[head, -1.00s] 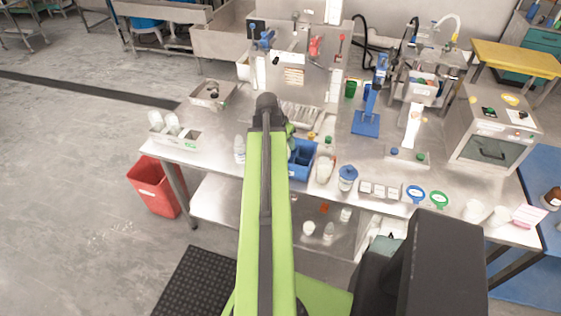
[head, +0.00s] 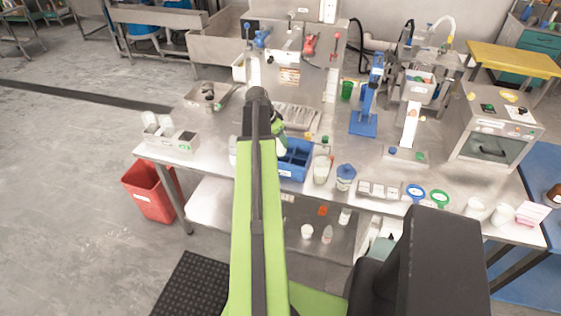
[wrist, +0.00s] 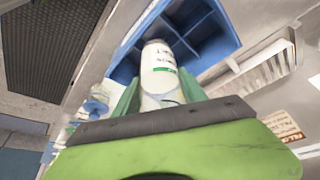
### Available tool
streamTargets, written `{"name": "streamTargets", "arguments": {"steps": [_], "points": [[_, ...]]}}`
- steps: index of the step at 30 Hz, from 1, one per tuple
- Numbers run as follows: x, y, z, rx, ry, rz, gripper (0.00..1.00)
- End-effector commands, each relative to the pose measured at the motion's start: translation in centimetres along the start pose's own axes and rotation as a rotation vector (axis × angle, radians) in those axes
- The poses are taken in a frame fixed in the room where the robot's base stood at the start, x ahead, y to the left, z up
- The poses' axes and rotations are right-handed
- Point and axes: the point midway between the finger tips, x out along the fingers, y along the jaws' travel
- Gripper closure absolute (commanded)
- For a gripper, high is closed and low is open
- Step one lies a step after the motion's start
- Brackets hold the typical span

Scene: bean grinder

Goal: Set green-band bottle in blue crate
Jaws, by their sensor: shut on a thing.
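The white bottle with a green band (wrist: 160,72) is held between the green fingers of my gripper (wrist: 158,88) in the wrist view. The blue crate (wrist: 222,22), with several compartments, lies behind the bottle in that view. The bottle overlaps the crate's near edge in the picture; I cannot tell its height above the crate. In the head view the blue crate (head: 308,160) stands on the steel table, just right of my arm. My gripper (head: 278,130) shows only partly there, at the crate's back left, and my arm hides the bottle.
A white jar (head: 321,170) and a blue-lidded jar (head: 345,177) stand close to the crate's right. A clear bottle (head: 233,150) stands left of my arm. A metal tray (head: 298,117) lies behind the crate. A blue stand (head: 364,120) rises farther right.

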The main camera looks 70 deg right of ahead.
Motion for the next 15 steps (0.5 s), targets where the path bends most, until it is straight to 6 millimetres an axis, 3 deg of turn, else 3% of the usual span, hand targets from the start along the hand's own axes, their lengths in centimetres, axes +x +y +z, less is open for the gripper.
{"name": "streamTargets", "arguments": {"steps": [1,2,8,15], "points": [[2.2,0.0,0.9,0.000,0.000,0.000,1.00],[2.7,0.0,1.1,0.000,0.000,0.000,1.00],[3.0,0.0,1.2,-0.001,0.000,0.000,1.00],[6.5,0.0,2.6,-0.001,0.000,0.000,1.00]]}}
